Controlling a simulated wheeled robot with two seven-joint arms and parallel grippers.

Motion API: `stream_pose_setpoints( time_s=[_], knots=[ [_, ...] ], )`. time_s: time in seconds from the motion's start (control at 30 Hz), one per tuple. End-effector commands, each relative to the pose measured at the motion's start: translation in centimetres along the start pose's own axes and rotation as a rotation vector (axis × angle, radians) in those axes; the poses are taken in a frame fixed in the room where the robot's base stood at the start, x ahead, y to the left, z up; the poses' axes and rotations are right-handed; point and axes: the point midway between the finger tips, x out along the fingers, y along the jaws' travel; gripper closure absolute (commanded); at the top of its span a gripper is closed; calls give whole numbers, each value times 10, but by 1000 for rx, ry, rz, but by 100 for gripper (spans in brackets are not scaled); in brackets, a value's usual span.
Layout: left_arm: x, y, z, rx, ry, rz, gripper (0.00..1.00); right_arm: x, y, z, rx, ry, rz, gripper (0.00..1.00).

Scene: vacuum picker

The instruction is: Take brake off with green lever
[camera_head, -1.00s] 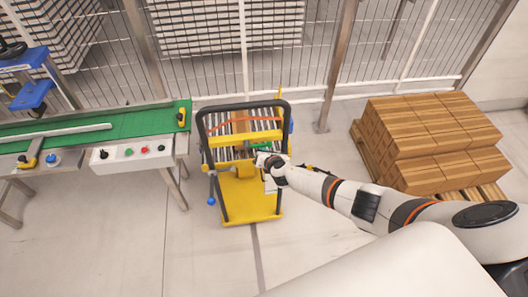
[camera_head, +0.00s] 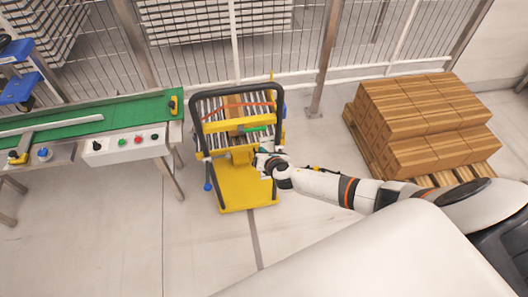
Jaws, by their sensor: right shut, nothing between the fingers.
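The green lever (camera_head: 256,129) is a small bar on the near side of the yellow cart (camera_head: 246,192), just below the cart's yellow crossbar. My right gripper (camera_head: 260,152) is shut and empty at the cart's right side, a little below the lever in the picture. The wrist hides part of the cart behind it, and I cannot tell whether the fingers touch the lever. The cart has a black handle frame (camera_head: 237,87) and a roller top. My left gripper is out of view.
A green conveyor (camera_head: 140,107) with a button panel (camera_head: 125,144) stands left of the cart. A pallet of stacked brown boxes (camera_head: 420,115) stands at the right. A wire fence (camera_head: 285,40) runs behind. The floor in front of the cart is clear.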

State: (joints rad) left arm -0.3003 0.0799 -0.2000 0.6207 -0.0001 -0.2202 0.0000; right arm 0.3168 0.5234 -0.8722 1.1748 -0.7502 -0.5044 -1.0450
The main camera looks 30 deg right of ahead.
Motion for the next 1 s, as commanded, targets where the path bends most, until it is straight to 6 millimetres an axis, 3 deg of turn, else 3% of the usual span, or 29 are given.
stream_pose_setpoints(
  time_s=[0.23,0.83,0.93,1.0],
  knots=[
    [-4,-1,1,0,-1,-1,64,-22,-4,1,0,0,0,100],
    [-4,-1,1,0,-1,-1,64,-24,-4,2,3,-1,1,100],
    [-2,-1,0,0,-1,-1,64,-23,4,15,63,-24,21,100],
    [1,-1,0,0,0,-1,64,-22,20,39,172,-64,62,100]
  ],
)
